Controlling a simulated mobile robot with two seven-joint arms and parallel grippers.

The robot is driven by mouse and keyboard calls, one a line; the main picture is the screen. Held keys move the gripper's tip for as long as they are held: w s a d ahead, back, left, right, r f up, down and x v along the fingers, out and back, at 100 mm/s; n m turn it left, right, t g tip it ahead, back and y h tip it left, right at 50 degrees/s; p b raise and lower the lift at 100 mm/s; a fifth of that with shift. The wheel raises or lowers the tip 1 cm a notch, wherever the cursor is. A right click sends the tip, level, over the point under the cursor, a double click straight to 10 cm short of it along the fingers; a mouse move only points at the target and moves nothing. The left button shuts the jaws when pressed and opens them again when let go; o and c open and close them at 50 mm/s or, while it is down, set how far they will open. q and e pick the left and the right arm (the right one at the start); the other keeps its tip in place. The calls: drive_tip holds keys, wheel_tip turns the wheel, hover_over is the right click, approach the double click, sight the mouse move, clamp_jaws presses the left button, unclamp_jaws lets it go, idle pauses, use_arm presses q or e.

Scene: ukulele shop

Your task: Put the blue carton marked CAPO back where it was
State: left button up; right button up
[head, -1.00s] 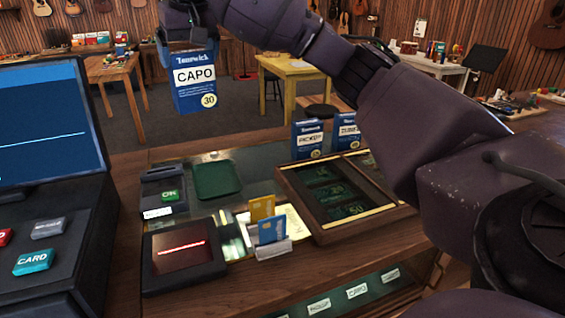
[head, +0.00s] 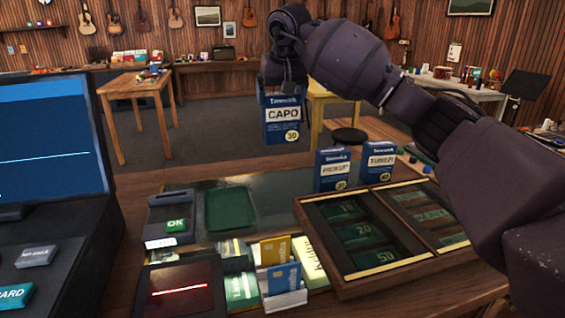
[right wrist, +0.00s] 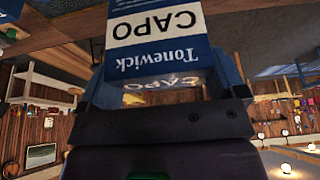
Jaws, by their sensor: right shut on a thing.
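The blue carton marked CAPO (head: 282,121) hangs upright in the air in the head view, with its white label and a yellow 30 badge facing me. My right gripper (head: 284,88) is shut on its top from above. In the right wrist view the carton (right wrist: 158,30) shows upside down between the two fingers (right wrist: 160,95). Two similar blue cartons, PICKUP (head: 332,171) and TUNER (head: 377,163), stand side by side on the counter, to the right of and lower than the held carton. My left gripper is out of view.
A wooden cash tray (head: 345,285) lies in front of the standing cartons. A green tray (head: 230,208), a card reader (head: 170,222), a card holder (head: 283,300) and a register screen (head: 50,140) are to the left. Glass counter left of PICKUP looks clear.

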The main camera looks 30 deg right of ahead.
sight(281, 138)
wheel_tip(281, 138, down, 11)
drive_tip(key=shift+f+b, duration=0.1)
drive_tip(key=shift+b, duration=0.2)
wheel_tip(281, 138, down, 4)
idle(0.3)
drive_tip(key=shift+f, duration=0.15)
drive_tip(key=o, duration=0.9)
drive_tip(key=shift+o, duration=0.2)
